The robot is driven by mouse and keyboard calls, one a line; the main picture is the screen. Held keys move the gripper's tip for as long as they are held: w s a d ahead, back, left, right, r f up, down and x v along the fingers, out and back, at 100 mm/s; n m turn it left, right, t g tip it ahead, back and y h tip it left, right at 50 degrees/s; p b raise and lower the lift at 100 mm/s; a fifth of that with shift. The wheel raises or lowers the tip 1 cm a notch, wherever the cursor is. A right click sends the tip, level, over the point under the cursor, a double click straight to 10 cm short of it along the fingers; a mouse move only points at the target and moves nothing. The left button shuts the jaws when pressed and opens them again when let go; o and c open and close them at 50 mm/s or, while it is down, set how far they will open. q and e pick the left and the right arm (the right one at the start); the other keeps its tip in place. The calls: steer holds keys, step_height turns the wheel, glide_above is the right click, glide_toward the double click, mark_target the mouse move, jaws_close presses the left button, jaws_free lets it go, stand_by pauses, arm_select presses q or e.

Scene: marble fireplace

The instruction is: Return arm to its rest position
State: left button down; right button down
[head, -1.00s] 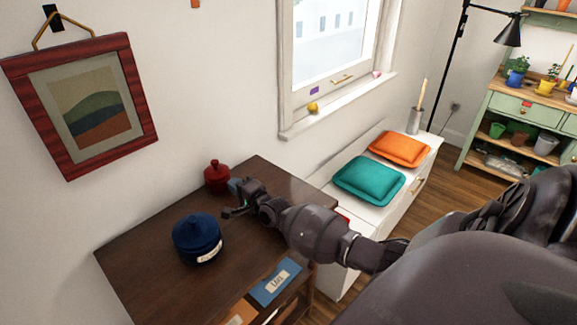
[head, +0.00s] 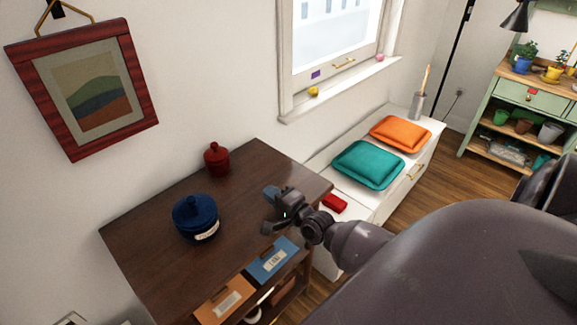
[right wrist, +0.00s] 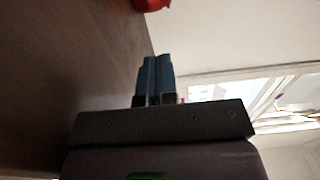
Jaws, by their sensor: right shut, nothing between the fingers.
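My right gripper (head: 271,194) is over the right part of the dark wooden cabinet top (head: 255,165), its arm coming in from the right. In the right wrist view its two blue fingers (right wrist: 156,78) are together with nothing between them. A dark blue lidded jar (head: 195,219) with a pale label stands on the cabinet, left of the gripper and apart from it. A small red lidded jar (head: 217,160) stands near the wall; part of a red object (right wrist: 150,4) shows at the top of the right wrist view. My left gripper is not in view.
A white bench (head: 400,192) beyond the cabinet holds teal (head: 367,165) and orange (head: 400,133) cushions and a small red item (head: 334,204). Blue (head: 272,260) and orange (head: 222,296) labelled boxes sit in the cabinet front. A framed picture (head: 85,95) hangs left.

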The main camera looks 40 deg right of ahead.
steer(key=s, duration=0.6)
steer(key=shift+d, duration=0.3)
steer(key=s+a+n+g, duration=0.1)
steer(key=a+n, duration=0.1)
steer(key=s+a+f+n+g+y, duration=0.1)
steer(key=a+n, duration=0.1)
steer(key=s+a+f+n+g+y, duration=0.1)
steer(key=s+a, duration=0.1)
steer(key=a, duration=0.1)
steer(key=shift+s+n+g, duration=0.1)
steer(key=shift+n+g, duration=0.3)
steer(key=s+a+r+n+g+h, duration=0.1)
steer(key=s+r+n+g+h, duration=0.1)
steer(key=s+n+g, duration=0.6)
steer(key=s+a+r+n+g+h, duration=0.1)
steer(key=s+a+n+g+h, duration=0.15)
steer(key=s, duration=0.95)
steer(key=w+f+n+t, duration=0.1)
steer(key=w+f+t, duration=0.6)
steer(key=f, duration=0.3)
steer(key=shift+d+f+n+y, duration=0.3)
steer(key=shift+d+n+y, duration=0.05)
steer(key=shift+d, duration=0.05)
